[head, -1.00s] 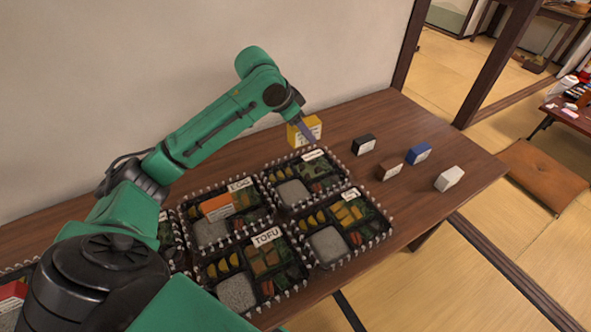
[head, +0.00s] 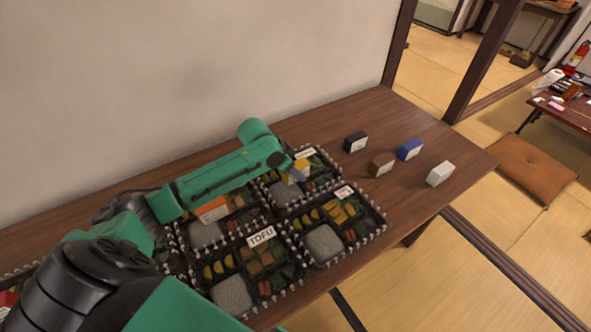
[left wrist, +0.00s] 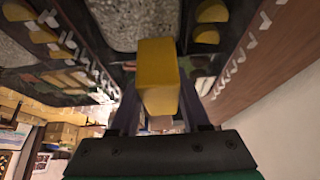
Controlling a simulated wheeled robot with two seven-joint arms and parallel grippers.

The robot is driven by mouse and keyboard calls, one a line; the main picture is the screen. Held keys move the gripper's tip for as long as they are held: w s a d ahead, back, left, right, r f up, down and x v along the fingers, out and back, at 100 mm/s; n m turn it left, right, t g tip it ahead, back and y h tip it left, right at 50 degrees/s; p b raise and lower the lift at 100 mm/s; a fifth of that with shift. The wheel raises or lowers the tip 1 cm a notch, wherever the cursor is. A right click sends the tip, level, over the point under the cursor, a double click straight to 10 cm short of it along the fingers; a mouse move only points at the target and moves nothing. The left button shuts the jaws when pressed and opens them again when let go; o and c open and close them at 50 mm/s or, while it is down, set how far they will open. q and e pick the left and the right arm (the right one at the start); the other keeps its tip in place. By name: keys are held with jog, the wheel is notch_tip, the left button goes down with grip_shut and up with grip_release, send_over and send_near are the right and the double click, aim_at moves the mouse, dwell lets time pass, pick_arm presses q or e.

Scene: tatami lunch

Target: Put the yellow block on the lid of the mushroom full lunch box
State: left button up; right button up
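The yellow block (head: 300,169) is between the fingers of my left gripper (head: 292,176), over the back right lunch box (head: 322,190). In the left wrist view, the yellow block (left wrist: 158,78) is held between both fingers, with a grey lid (left wrist: 142,22) beyond it. The gap between block and lid is hard to tell. The label of the back right box is too small to read here, so I cannot confirm that it is the mushroom one. Its grey lid (head: 284,196) shows partly below the gripper. My right gripper is not in view.
The TOFU box (head: 240,270) and another box (head: 340,232) stand in front. An orange block (head: 211,211) lies on the box to the left. Black (head: 355,141), brown (head: 381,163), blue (head: 410,149) and white (head: 440,173) blocks stand on the bare right part of the table.

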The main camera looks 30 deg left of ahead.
pick_arm(q)
jog(key=shift+o, duration=1.4)
jog(key=shift+r, duration=0.1)
jog(key=v, duration=1.2)
